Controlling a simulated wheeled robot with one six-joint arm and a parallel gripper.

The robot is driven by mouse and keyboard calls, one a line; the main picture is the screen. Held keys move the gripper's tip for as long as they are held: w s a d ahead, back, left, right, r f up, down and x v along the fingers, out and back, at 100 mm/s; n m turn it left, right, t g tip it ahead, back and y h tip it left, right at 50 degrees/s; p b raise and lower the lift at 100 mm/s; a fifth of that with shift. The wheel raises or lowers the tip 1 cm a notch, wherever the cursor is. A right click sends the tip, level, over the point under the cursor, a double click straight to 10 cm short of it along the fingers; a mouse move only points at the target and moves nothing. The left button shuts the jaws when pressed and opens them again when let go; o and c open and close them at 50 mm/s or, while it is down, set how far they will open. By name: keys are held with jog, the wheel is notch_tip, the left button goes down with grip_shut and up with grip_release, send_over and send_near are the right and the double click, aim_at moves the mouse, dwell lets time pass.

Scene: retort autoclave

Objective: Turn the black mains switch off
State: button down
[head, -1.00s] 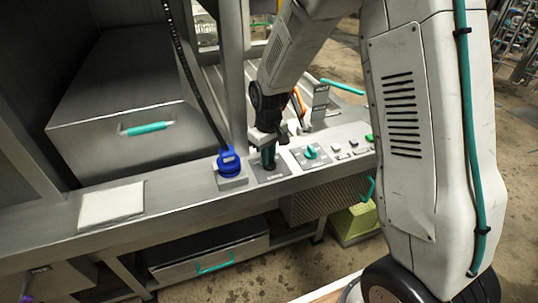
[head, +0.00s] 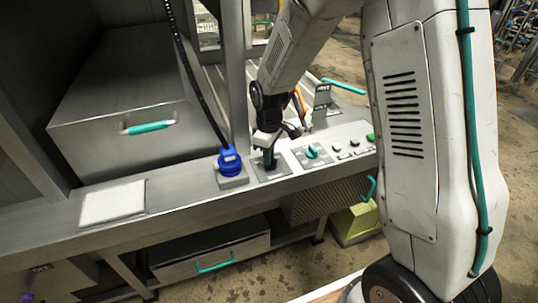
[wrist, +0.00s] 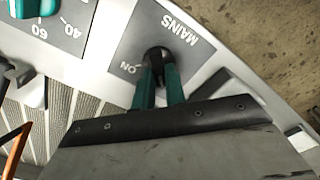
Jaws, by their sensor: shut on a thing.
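The black mains switch (wrist: 154,56) sits on a grey plate (wrist: 182,58) marked MAINS, with the word ON beside the knob in the wrist view. My gripper (wrist: 157,75) has its teal fingers closed around the knob, one on each side. Which way the knob points is hard to tell, as the fingers cover part of it. In the head view my gripper (head: 269,160) reaches down onto the same plate (head: 279,175) on the sloped panel, and hides the knob.
A blue plug (head: 230,160) with a black cable stands just left of the switch. A teal dial (head: 312,151) and several buttons lie to the right; the dial also shows in the wrist view (wrist: 40,8). A white pad (head: 112,203) lies on the ledge at left.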

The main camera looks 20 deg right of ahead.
jog(key=c, duration=1.4)
grip_release()
jog(key=shift+c, duration=0.2)
notch_tip(320, 180, up, 8)
jog(key=shift+f, duration=0.1)
